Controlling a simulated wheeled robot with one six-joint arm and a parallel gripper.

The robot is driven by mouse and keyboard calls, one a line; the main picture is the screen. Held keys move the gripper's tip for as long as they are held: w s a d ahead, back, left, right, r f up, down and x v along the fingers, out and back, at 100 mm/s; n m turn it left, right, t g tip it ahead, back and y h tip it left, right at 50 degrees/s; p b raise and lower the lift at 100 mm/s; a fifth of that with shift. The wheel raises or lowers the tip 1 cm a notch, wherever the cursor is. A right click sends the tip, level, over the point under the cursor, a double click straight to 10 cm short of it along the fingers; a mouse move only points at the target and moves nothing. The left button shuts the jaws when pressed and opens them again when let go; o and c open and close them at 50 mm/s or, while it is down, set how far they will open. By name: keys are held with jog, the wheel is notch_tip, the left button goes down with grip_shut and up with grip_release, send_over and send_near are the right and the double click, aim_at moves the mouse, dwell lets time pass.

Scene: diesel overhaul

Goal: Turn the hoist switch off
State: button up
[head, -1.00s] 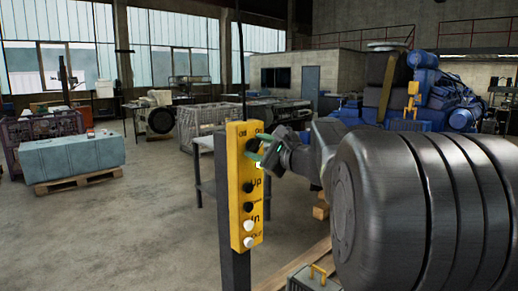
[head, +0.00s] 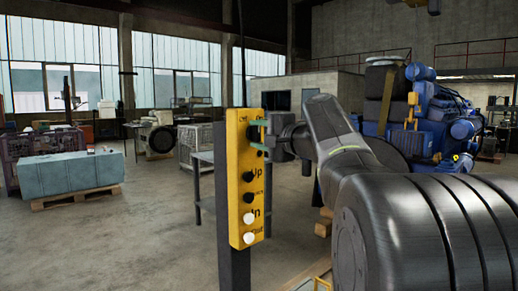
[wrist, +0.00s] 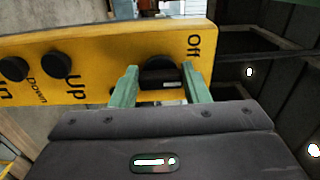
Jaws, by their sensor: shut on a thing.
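The yellow control box (head: 242,180) stands on a dark post (head: 234,262), with black and white buttons down its face. The hoist switch is a black knob (wrist: 160,76) at its top end, beside the label "Off" in the wrist view. My gripper (head: 262,135) reaches in from the right, and its green fingers (wrist: 160,88) are on either side of the knob, shut on it. The word "Up" and a black button (wrist: 57,67) lie to the left in the wrist view. My fingers partly hide the knob in the head view.
A blue engine (head: 440,110) stands behind my arm at the right. A teal block (head: 70,173) rests on a pallet at the left. The floor at the left front is clear.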

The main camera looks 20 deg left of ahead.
jog(key=n+b, duration=0.2)
jog(key=f+n+b, duration=0.1)
jog(key=n+b, duration=0.2)
jog(key=shift+w+r+n+b, duration=0.1)
jog(key=shift+r+n+b, duration=0.05)
jog(key=shift+n+b, duration=1.3)
jog(key=shift+n, duration=0.45)
jog(key=o, duration=1)
jog(key=shift+r, duration=0.1)
jog(key=shift+d, duration=0.1)
jog(key=v, duration=1.3)
jog(key=shift+d, duration=0.35)
